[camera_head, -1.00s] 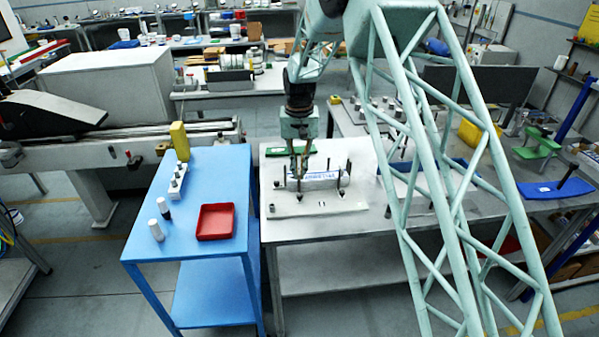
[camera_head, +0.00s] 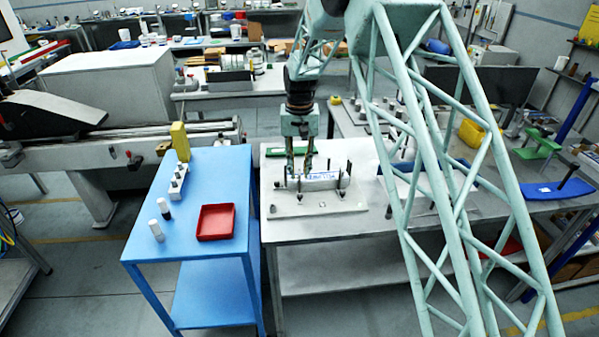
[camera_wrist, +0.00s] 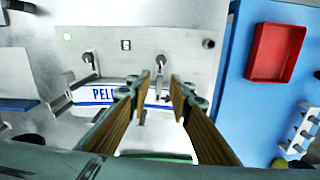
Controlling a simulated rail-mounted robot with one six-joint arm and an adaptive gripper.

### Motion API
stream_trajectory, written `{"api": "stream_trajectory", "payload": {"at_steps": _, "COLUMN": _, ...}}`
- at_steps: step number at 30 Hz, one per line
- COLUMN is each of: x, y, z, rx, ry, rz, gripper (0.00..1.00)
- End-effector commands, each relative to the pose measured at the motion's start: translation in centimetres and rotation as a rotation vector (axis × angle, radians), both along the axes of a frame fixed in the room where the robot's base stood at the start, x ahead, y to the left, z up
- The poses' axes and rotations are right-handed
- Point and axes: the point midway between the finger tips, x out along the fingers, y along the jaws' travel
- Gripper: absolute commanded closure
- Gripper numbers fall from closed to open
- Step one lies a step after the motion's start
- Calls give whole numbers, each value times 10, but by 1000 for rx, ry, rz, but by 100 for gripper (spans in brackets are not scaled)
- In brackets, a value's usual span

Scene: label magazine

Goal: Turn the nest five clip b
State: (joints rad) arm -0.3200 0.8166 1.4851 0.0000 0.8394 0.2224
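A pale nest plate (camera_head: 318,203) lies on the grey bench, with a white label piece with blue print (camera_head: 320,176) standing along it among dark posts. One small grey clip (camera_wrist: 88,62) with a dark knob is left of my gripper. Another grey clip (camera_wrist: 160,36) points down toward the gap between my fingertips. My gripper (camera_wrist: 161,82) is open over the label piece, apart from the clip as far as I see.
A blue table (camera_head: 190,240) stands left of the bench, holding a red tray (camera_head: 216,222), white and black cylinders, a pale block with several knobs (camera_head: 178,182) and a yellow block (camera_head: 180,141). A green strip (camera_head: 284,149) lies behind the label piece.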

Motion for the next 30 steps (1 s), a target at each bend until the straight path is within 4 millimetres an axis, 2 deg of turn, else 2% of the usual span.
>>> {"api": "stream_trajectory", "payload": {"at_steps": 21, "x": 0, "y": 0, "z": 93, "rx": 0, "ry": -2, "rz": 0, "gripper": 81}}
{"api": "stream_trajectory", "payload": {"at_steps": 30, "x": 0, "y": 0, "z": 110, "rx": 0, "ry": 0, "rz": 0, "gripper": 81}}
